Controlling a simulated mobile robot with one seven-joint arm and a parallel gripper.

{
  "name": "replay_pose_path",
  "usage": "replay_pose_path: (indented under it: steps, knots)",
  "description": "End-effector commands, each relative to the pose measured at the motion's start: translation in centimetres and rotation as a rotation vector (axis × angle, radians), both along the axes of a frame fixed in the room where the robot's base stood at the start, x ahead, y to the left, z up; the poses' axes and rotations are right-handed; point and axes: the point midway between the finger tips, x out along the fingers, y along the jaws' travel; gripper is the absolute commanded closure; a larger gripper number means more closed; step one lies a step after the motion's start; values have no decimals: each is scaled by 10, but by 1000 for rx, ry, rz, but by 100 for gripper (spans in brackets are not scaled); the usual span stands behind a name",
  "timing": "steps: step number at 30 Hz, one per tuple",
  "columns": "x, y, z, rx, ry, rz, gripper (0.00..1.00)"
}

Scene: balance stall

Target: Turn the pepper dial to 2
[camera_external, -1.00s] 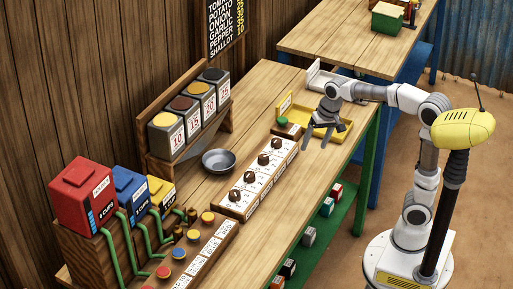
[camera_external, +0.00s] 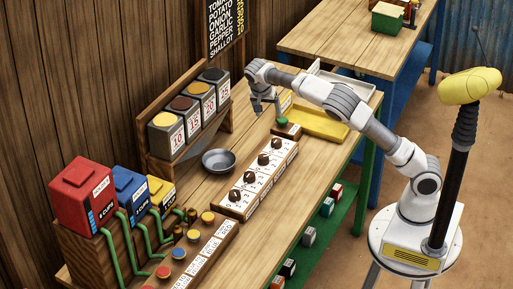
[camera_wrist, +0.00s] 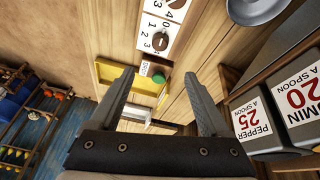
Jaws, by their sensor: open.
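A long panel (camera_external: 256,182) with a white face carries a row of several brown dials, each with numbers around it. The farthest dial (camera_external: 277,144) is at the panel's far end; the nearer dials run toward the front left. Which one is pepper cannot be read. In the wrist view, one dial (camera_wrist: 160,41) shows between numbers from 0 to 4. My gripper (camera_external: 264,110) is open and empty. It hangs beyond the panel's far end, left of the green button (camera_external: 282,121), and touches no dial. In the wrist view its two fingers (camera_wrist: 160,76) are wide apart.
Spice boxes (camera_external: 190,108) stand on a rack at the left; one label reads pepper 25 (camera_wrist: 254,122). A grey bowl (camera_external: 219,161) sits beside the panel. A yellow tray (camera_external: 318,124) lies at the back right. Coloured dispensers (camera_external: 82,190) stand at the front left.

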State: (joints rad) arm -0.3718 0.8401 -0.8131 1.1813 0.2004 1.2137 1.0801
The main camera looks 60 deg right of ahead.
Motion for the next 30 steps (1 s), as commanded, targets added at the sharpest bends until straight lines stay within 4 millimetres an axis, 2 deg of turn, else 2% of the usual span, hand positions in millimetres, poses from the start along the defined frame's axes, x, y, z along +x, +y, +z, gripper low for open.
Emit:
replay_pose_path:
  steps: [7, 21, 25, 30]
  knots:
    - [1, -8, -22, -7, 3, -5, 20]
    - [1, -49, -115, -6, 4, -5, 20]
    - [1, -57, -137, -6, 4, -4, 20]
    - [2, -65, -155, -5, 3, -3, 20]
